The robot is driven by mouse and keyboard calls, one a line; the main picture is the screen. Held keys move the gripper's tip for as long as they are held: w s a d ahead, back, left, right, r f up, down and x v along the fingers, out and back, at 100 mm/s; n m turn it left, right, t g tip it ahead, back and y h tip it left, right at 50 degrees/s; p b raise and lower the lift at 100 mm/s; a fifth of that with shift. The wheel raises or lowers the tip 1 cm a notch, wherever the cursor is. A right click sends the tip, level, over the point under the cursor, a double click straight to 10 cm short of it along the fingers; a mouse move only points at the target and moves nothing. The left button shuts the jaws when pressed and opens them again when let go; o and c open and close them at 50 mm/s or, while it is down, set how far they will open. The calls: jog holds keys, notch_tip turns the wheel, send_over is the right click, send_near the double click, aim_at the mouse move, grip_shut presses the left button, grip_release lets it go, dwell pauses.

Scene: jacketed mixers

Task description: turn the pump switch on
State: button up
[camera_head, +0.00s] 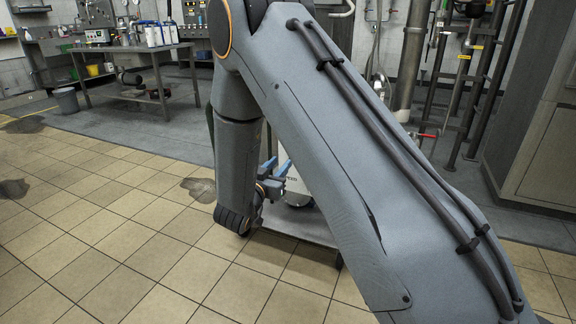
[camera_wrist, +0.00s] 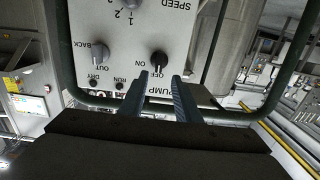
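The pump switch (camera_wrist: 158,58) is a small black knob on a pale control panel (camera_wrist: 190,30), seen upside down in the wrist view. "ON" is printed to its left, "OFF" just below it, and "PUMP" lower down, partly hidden by my fingers. Which mark the knob points to is hard to tell. My gripper (camera_wrist: 160,78) is open and empty, with its two blue-grey fingers apart and the tips just below the knob in the picture. Contact is not clear. In the head view my gripper (camera_head: 275,167) shows beyond my arm; the switch is hidden there.
A second knob (camera_wrist: 101,50) marked "OUT" and "BACK" and small round indicators (camera_wrist: 119,86) sit left of the switch. A dark tube rail (camera_wrist: 240,117) runs around the panel. In the head view, a bench (camera_head: 130,48) stands back left and tiled floor (camera_head: 130,230) lies clear.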

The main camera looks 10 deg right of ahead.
jog(key=b+x, duration=0.1)
jog(key=x, duration=0.6)
jog(key=shift+w+d+b, duration=0.25)
jog(key=shift+d+b, duration=0.05)
jog(key=shift+d, duration=0.05)
jog(key=shift+c, duration=0.2)
grip_shut()
